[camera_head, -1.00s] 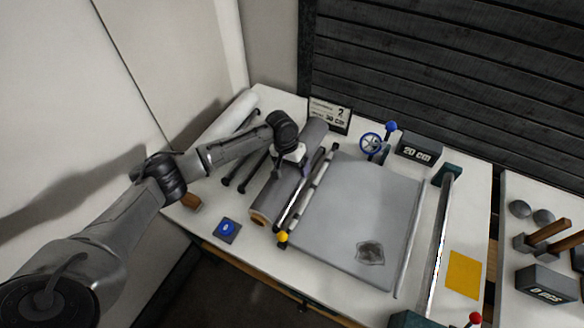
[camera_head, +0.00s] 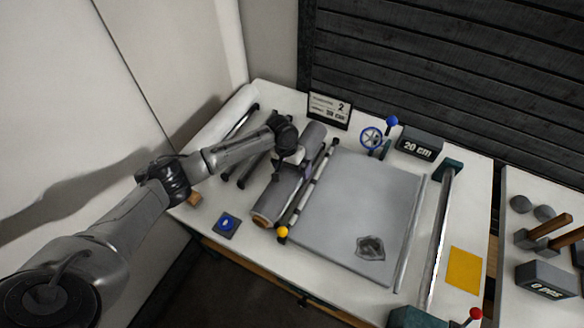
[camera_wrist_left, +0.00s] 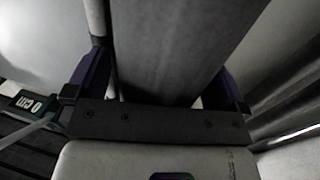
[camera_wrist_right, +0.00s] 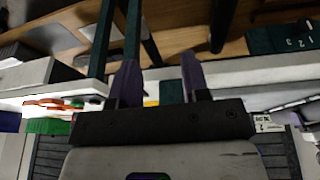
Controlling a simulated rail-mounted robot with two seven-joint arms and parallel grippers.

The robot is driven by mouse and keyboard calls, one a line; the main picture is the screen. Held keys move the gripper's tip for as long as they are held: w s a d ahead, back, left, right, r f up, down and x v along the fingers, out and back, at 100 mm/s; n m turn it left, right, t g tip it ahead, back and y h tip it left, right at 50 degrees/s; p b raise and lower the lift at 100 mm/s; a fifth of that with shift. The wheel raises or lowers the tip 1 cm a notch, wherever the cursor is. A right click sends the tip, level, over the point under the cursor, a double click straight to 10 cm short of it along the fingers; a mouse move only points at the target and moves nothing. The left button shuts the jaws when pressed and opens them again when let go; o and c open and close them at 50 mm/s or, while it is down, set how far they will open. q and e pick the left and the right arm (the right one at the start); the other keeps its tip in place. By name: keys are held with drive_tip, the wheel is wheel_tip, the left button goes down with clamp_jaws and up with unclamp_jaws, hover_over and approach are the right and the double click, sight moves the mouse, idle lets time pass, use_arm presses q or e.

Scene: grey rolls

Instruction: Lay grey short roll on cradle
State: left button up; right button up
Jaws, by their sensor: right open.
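A grey short roll (camera_head: 271,207) with a brown core end lies lengthwise beside the left edge of the grey board. My left gripper (camera_head: 293,163) is over its middle from above. In the left wrist view the roll (camera_wrist_left: 165,45) fills the space between the two fingers (camera_wrist_left: 160,75), which press close on both its sides. Black rods (camera_head: 233,168), which look like the cradle, lie to the left of the roll. My right gripper (camera_wrist_right: 160,82) is open and empty in the right wrist view; it does not show in the head view.
A white roll (camera_head: 228,112) lies at the table's back left. The grey board (camera_head: 350,200) fills the middle, with a dark patch (camera_head: 370,248) on it. A blue button (camera_head: 227,224) sits at the front left. A sign (camera_head: 330,108), a blue handwheel (camera_head: 371,138) and a "20 cm" block (camera_head: 418,143) stand behind.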

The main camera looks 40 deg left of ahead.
use_arm(q)
wheel_tip(320, 180, up, 14)
drive_tip(key=a+p, duration=0.2)
drive_tip(key=shift+s+a+f, duration=0.2)
drive_tip(key=shift+s+a, duration=0.1)
drive_tip(key=shift+s, duration=0.05)
idle(0.6)
